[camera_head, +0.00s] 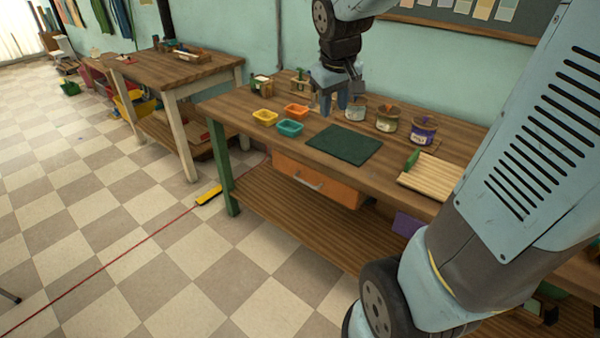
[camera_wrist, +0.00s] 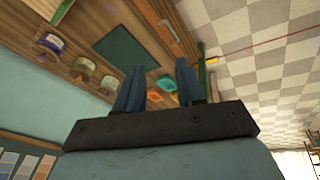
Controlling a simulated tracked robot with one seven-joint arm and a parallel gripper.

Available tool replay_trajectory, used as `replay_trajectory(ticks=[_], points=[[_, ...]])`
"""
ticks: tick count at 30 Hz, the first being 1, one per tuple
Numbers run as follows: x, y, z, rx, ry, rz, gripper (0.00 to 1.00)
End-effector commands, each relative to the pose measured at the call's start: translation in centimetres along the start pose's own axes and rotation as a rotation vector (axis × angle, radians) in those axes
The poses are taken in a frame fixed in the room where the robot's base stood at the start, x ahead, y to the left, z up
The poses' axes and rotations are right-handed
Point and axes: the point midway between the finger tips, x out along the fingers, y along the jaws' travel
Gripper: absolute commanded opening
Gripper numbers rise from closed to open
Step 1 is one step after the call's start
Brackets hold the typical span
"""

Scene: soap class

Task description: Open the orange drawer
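The orange drawer (camera_head: 318,184) sits under the front edge of the wooden workbench (camera_head: 290,155). Its front shows a pale bar handle (camera_head: 308,181), and it looks shut. My gripper (camera_head: 334,108) hangs above the back part of the bench top, well up and behind the drawer, not touching it. In the wrist view my gripper (camera_wrist: 158,75) has its two blue fingers apart with nothing held between them.
A dark green mat (camera_head: 344,145) lies above the drawer. Small yellow (camera_head: 265,117), orange (camera_head: 296,111) and teal (camera_head: 290,128) trays stand left of it, with labelled jars (camera_head: 424,130) behind. A ribbed board (camera_head: 428,176) lies to the right. The floor in front is mostly clear.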

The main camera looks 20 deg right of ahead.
Motion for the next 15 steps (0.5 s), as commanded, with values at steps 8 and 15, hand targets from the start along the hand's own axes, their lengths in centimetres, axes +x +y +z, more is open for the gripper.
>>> replay_trajectory(ticks=[8, 15], points=[[7.4, 0.0, -4.8, -0.12, -0.076, 0.004, 0.38], [14.6, -0.5, -7.9, -0.224, -0.132, -0.006, 0.38]])
